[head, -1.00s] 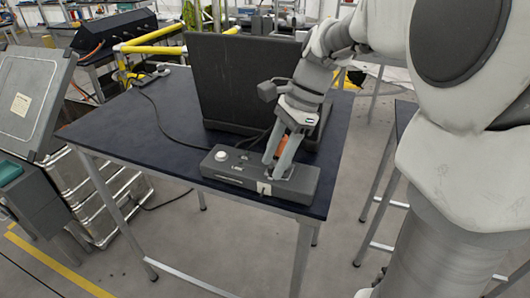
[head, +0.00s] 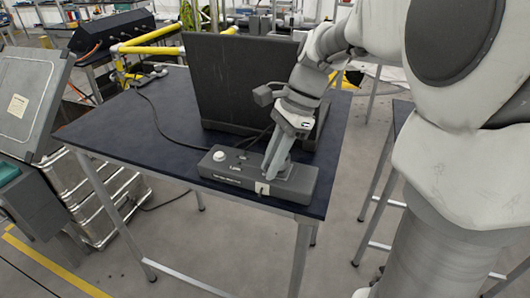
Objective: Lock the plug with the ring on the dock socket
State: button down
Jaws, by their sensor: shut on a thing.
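The dock (head: 236,181) is a long dark grey box near the front edge of the table, with a white knob (head: 219,156) at its left end. My gripper (head: 271,176) points down at the right half of the dock's top face, its fingers close together on something there. The fingers hide the plug, the ring and the socket, so I cannot tell how the ring sits.
A large black case (head: 235,85) stands just behind the dock, close to my arm. Dark cables (head: 180,128) run over the dark tabletop (head: 130,130). The left part of the table is mostly clear. A metal case (head: 30,95) stands beyond its left edge.

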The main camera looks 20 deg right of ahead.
aim_at(302, 174)
jog(key=shift+r, duration=0.1)
jog(key=n+p, duration=0.1)
jog(key=n, duration=0.1)
jog(key=d+n+g+p, duration=0.1)
jog(key=p, duration=0.1)
jog(key=d+n+g+p, duration=0.1)
jog(key=n+p, duration=0.1)
jog(key=shift+s+d+r+n+h, duration=0.1)
jog(key=shift+s+d+n+h, duration=0.2)
jog(key=shift+s+h, duration=0.1)
jog(key=d+n+p, duration=0.1)
jog(key=n+g+h+p, duration=0.1)
jog(key=n, duration=0.1)
jog(key=d+n+p, duration=0.1)
jog(key=n, duration=0.1)
jog(key=shift+w+d+g+h, duration=0.25)
jog(key=shift+d+g+h, duration=0.05)
jog(key=n, duration=0.1)
jog(key=d+n+h+p, duration=0.1)
jog(key=n, duration=0.1)
jog(key=w+n+p, duration=0.1)
jog(key=shift+d+n+h, duration=0.3)
jog(key=shift+d, duration=0.1)
jog(key=shift+w+d+n+h+p, duration=0.25)
jog(key=shift+w+n, duration=0.05)
jog(key=shift+n, duration=0.4)
jog(key=shift+w+d+n+h+p, duration=0.2)
jog(key=shift+w+n+h+p, duration=0.1)
jog(key=shift+n, duration=0.4)
